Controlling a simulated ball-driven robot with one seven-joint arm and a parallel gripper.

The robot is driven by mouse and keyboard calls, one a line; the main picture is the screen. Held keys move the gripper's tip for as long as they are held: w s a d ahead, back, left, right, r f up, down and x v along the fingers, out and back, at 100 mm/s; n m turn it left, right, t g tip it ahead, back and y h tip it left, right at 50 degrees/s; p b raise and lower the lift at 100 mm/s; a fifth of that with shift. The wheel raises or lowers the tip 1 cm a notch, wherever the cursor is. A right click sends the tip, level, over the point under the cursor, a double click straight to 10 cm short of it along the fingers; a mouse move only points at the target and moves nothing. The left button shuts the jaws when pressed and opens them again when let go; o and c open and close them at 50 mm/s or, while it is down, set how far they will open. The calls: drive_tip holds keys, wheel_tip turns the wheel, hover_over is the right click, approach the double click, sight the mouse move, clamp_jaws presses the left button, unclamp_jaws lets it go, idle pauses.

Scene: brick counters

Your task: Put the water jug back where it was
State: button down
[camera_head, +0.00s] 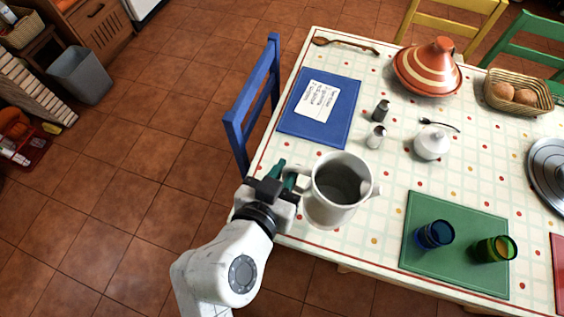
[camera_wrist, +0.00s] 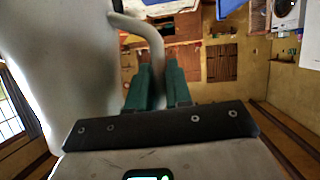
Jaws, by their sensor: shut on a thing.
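The water jug (camera_head: 338,205) is a pale grey-white pitcher, seen from above into its open, dark interior. It looks upright, over the front left part of the table (camera_head: 385,232); I cannot tell whether its base touches the tabletop. My gripper (camera_head: 285,174) is at the jug's left side, with its teal fingers at the handle. In the wrist view the gripper (camera_wrist: 160,80) is shut on the jug's curved handle (camera_wrist: 148,30), and the jug's body (camera_wrist: 70,70) fills the left side. The jug's base is hidden.
A green mat (camera_head: 440,272) with a blue glass (camera_head: 434,235) and a green glass (camera_head: 494,249) lies right of the jug. Behind it are two shakers (camera_head: 378,123), a white sugar bowl (camera_head: 432,143) and a blue mat (camera_head: 335,128). A blue chair (camera_head: 250,105) stands left.

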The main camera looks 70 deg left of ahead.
drive_tip(key=w+a+f+p, duration=0.1)
drive_tip(key=w+a+f, duration=0.5)
drive_tip(key=w+f, duration=0.3)
drive_tip(key=shift+w+f, duration=0.35)
drive_tip(key=shift+f, duration=0.8)
drive_tip(key=c, duration=1.5)
unclamp_jaws()
drive_tip(key=shift+f, duration=0.2)
drive_tip(key=o, duration=0.5)
drive_tip(key=shift+d, duration=0.1)
drive_tip(key=shift+c, duration=0.2)
drive_tip(key=v, duration=1.2)
drive_tip(key=shift+b, duration=0.4)
